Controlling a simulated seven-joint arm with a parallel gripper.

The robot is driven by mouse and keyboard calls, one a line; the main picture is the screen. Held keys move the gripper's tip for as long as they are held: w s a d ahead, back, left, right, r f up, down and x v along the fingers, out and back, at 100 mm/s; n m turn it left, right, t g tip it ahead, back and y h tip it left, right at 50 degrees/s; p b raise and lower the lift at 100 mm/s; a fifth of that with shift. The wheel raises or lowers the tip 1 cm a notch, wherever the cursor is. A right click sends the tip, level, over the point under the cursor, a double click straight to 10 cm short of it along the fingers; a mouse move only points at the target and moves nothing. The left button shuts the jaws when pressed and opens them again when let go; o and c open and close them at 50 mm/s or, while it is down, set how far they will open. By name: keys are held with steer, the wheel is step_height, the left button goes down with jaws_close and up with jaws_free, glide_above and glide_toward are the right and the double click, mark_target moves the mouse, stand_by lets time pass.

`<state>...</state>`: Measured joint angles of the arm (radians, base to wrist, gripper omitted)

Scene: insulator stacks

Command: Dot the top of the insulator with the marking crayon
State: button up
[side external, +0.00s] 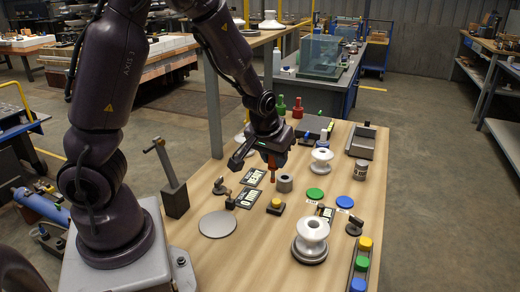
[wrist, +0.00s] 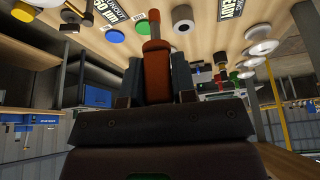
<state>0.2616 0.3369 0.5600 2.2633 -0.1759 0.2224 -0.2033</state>
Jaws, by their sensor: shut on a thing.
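My gripper (side external: 272,158) is shut on an orange-red marking crayon (side external: 273,174), which points down over the middle of the bench. In the wrist view the crayon (wrist: 155,65) stands between the fingers, its narrow tip toward the top edge. A white spool-shaped insulator (side external: 312,228) stands upright at the front right, on what looks like a base. Another white insulator (side external: 321,156) stands farther back, right of my gripper. A third white piece is partly hidden behind my arm. The crayon is apart from both clear insulators, to their left. No dot can be made out on their tops.
A grey cylinder (side external: 285,184) is close beside the crayon. A yellow-topped block (side external: 275,204), green disc (side external: 315,194) and blue disc (side external: 344,202) lie nearby. A round plate (side external: 218,224) lies left.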

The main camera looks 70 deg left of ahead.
steer(key=shift+w+d+r+n, duration=1.25)
steer(key=shift+w+d, duration=1.45)
steer(key=shift+d, duration=3)
steer(key=shift+m+g+y, duration=0.25)
steer(key=shift+g+y, duration=0.05)
steer(key=shift+f, duration=2.7)
steer(key=shift+f, duration=0.55)
steer(key=shift+r, duration=0.1)
step_height(320, 180, up, 7)
